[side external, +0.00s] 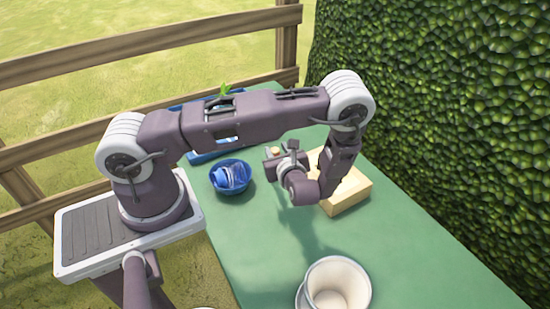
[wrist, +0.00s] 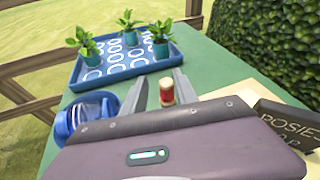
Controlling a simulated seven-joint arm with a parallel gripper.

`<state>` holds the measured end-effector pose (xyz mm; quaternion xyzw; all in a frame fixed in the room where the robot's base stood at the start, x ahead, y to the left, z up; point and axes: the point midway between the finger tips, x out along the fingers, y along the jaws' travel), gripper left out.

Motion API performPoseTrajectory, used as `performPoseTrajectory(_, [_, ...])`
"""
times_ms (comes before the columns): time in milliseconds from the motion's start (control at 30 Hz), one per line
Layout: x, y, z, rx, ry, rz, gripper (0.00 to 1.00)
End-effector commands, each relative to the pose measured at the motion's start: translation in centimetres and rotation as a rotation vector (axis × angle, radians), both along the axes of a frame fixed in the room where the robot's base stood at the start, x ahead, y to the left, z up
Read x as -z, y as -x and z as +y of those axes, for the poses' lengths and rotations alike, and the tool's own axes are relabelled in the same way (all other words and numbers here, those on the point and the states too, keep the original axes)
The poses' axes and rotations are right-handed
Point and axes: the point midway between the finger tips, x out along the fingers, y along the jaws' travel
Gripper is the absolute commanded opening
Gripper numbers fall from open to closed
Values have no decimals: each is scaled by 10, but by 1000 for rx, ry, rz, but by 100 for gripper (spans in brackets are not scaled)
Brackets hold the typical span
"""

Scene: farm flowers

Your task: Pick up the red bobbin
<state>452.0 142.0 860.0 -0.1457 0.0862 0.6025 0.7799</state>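The red bobbin (wrist: 167,93), with a pale tan top, stands upright on the green table in the wrist view. My gripper (wrist: 162,88) is open, with one grey finger on each side of the bobbin in that view. I cannot tell whether the fingers are level with it or short of it, and no contact is clear. In the side external view my gripper (side external: 272,163) is low over the table, left of the wooden box. A small tan top beside it looks like the bobbin (side external: 275,150); the rest is hidden.
A blue bowl (side external: 232,190) holding a blue-and-white item stands to the left. A blue tray (wrist: 88,85) with small potted plants lies farther back. A wooden box (side external: 349,198) is close on the right. A white pot (side external: 338,282) stands at the front. The table (side external: 400,235) is clear between.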

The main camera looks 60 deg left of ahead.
Motion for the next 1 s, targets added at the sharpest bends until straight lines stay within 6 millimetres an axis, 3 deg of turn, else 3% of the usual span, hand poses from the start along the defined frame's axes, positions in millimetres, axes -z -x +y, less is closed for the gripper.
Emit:
performPoseTrajectory(33, [19,-1,1,61,-26,48,35])
performPoseTrajectory(100, [36,-3,2,122,-46,89,35])
performPoseTrajectory(200, [47,-5,6,158,-57,112,35])
performPoseTrajectory(600, [71,-27,60,155,-56,110,35])
performPoseTrajectory(867, [72,-28,64,157,-55,112,35])
performPoseTrajectory(1000, [72,-28,64,156,-55,112,8])
